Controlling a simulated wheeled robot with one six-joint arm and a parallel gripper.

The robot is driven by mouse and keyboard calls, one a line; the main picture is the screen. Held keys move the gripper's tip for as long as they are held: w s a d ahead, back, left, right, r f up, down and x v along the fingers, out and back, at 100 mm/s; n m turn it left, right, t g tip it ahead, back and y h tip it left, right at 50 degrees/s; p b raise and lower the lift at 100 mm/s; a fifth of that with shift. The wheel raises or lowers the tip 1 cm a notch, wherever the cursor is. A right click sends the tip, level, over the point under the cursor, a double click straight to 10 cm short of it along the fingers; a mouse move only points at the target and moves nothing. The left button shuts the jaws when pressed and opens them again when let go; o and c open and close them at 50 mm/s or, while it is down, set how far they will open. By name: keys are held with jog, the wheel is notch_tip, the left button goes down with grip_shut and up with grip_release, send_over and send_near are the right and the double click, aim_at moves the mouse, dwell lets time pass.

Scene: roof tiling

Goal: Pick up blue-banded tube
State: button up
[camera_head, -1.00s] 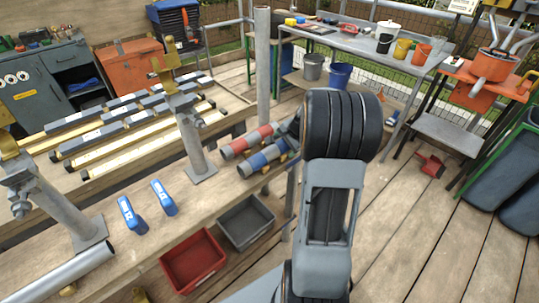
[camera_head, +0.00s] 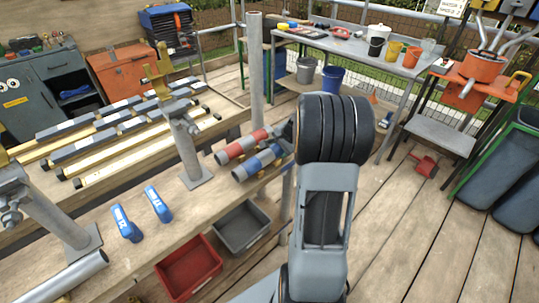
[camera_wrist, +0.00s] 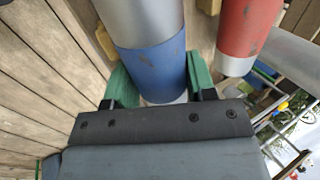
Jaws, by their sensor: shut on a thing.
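The blue-banded tube (camera_head: 257,162) is a grey tube with a blue band, at the right end of the wooden bench in the head view. In the wrist view the blue-banded tube (camera_wrist: 155,68) lies between the green pads of my gripper (camera_wrist: 158,85), which is shut on it. A red-banded tube (camera_head: 242,146) lies beside it on the far side. It also shows in the wrist view (camera_wrist: 246,30), apart from my gripper. My arm partly hides the gripper in the head view, and I cannot tell whether the blue-banded tube is clear of the bench.
Two blue-handled tools (camera_head: 158,204) stand on the bench, left of an upright grey post (camera_head: 188,150). A grey bin (camera_head: 241,228) and a red bin (camera_head: 188,268) sit below the bench edge. Open wooden floor (camera_head: 430,235) lies to the right.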

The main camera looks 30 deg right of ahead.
jog(key=shift+r, duration=0.1)
jog(key=shift+r, duration=0.6)
notch_tip(320, 180, up, 2)
jog(key=shift+r+p, duration=0.2)
jog(key=shift+p, duration=0.25)
jog(key=s+a+r+p, duration=0.1)
jog(key=s+a+r, duration=0.3)
jog(key=s+r, duration=0.5)
jog(key=s, duration=0.4)
jog(key=shift+s+r, duration=0.15)
jog(key=shift+s, duration=0.1)
